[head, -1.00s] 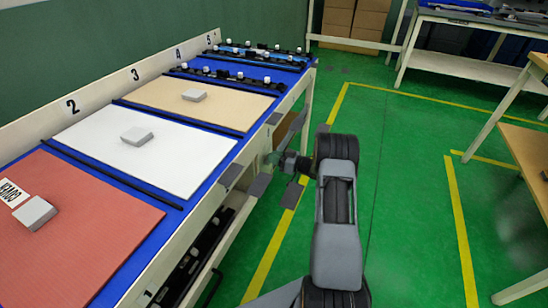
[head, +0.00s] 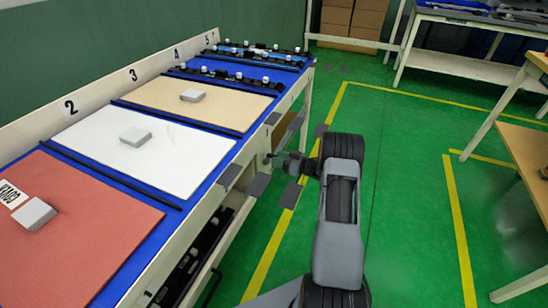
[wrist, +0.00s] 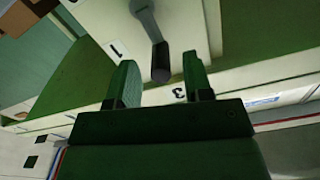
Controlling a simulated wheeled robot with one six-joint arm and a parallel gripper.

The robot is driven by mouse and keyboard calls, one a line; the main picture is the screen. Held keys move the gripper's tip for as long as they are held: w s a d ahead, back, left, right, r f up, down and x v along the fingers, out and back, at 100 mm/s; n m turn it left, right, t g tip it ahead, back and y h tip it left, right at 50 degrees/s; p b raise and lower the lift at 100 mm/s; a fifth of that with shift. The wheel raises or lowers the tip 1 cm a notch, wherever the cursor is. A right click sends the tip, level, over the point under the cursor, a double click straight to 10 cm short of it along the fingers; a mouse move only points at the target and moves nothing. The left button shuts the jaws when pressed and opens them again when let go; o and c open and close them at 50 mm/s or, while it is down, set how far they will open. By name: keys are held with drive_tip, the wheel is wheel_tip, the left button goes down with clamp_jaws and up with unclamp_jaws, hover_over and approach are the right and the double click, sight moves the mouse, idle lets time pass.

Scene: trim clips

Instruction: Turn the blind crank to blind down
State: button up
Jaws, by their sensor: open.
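The crank (wrist: 146,18) shows in the wrist view as a grey lever arm on a pale panel, ending in a dark round handle (wrist: 160,66). My gripper (wrist: 160,60) is open, with one finger on each side of the handle in the picture. A gap shows on both sides, and I cannot tell how deep the handle sits between the fingers. In the head view my gripper (head: 284,161) is at the front side of the long bench, where the crank is too small to make out surely. I cannot make out the blind.
The long bench (head: 150,258) runs along the left with coloured panels and small grey blocks on top. Flat dark plates (head: 259,185) stick out from its front edge near my arm. The green floor (head: 400,190) to the right is clear. A wooden table (head: 525,150) stands far right.

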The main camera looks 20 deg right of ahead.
drive_tip(key=p+v, duration=0.1)
drive_tip(key=v, duration=1)
drive_tip(key=shift+s, duration=0.15)
